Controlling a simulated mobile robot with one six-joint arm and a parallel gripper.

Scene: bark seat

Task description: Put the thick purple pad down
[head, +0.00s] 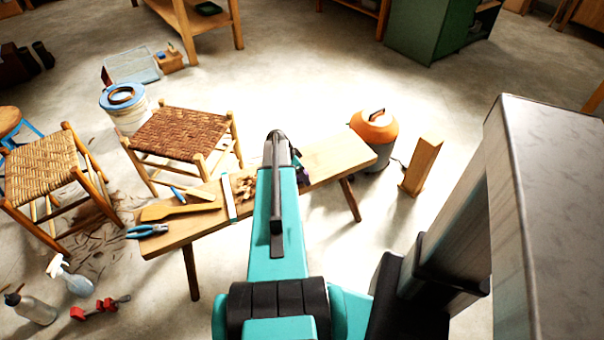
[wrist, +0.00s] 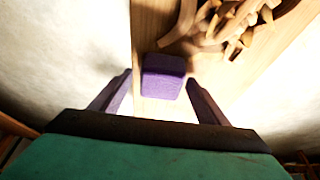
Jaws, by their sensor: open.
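The thick purple pad (wrist: 163,77) shows in the wrist view as a small rounded block on the pale wooden bench (wrist: 155,20), close to the bench's edge. My gripper (wrist: 158,80) is open, with one finger on each side of the pad. Gaps show between the pad and both fingers, so it is not gripped. In the head view my gripper (head: 297,160) is over the right half of the bench (head: 335,162). My own arm hides most of that spot, and only a dark purplish patch shows beside it.
Curled bark strips (wrist: 225,22) lie on the bench near the pad. A wooden paddle-like tool (head: 180,211), a pale strip (head: 228,198) and blue pliers (head: 147,231) are at its left part. A woven stool (head: 183,132) stands behind; an orange-topped canister (head: 374,130) stands right.

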